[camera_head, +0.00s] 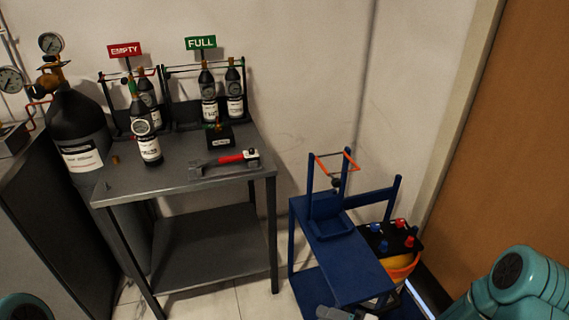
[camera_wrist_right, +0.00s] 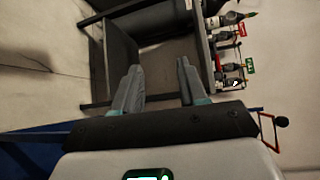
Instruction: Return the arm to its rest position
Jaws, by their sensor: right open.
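My right gripper (camera_wrist_right: 159,72) is open in the right wrist view, with its two grey fingers apart and nothing between them. Past the fingertips is the grey table, seen sideways. In the head view, the teal links of my right arm (camera_head: 525,285) show at the lower right. A grey piece at the bottom edge, beside the blue cart, may be part of this gripper. A teal piece of my left arm (camera_head: 22,308) shows at the lower left corner; my left gripper is out of view.
A large black cylinder (camera_head: 78,125) stands at left.

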